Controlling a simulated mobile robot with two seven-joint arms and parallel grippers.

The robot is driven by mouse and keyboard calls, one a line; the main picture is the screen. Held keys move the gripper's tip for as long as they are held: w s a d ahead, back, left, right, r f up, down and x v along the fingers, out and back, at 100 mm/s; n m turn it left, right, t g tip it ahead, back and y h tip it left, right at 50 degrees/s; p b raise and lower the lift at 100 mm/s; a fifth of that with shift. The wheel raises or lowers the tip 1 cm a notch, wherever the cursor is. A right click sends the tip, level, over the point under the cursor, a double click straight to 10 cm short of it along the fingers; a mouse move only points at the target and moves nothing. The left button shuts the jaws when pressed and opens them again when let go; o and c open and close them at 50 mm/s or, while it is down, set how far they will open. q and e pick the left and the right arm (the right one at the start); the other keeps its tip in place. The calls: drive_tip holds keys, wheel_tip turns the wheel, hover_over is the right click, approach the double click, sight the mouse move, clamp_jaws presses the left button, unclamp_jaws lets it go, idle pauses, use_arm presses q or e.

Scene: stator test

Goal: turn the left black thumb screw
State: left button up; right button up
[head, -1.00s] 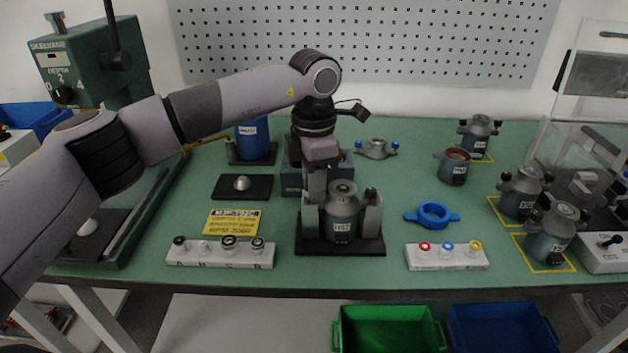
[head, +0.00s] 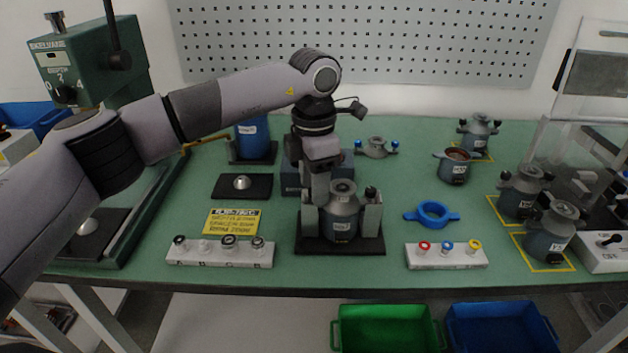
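The grey stator housing (head: 342,215) sits upright in a fixture on a black base plate (head: 340,247) at the middle of the bench. One black thumb screw (head: 371,193) shows on top of the fixture's right post. The left black thumb screw is hidden behind my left gripper. My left gripper (head: 318,198) points down over the fixture's left post, just left of the housing. Its fingertips are too small and covered to tell if they are open or shut on the screw. My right gripper is not in the head view.
A white block with several knobs (head: 220,257) lies front left; another with coloured knobs (head: 446,262) lies front right. A blue ring (head: 432,214) lies right of the fixture. More housings (head: 550,235) stand at the right. A green press (head: 90,62) stands at the left.

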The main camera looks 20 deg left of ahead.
use_arm(q)
wheel_tip(320, 180, up, 7)
drive_tip(key=shift+r, duration=0.1)
idle(0.4)
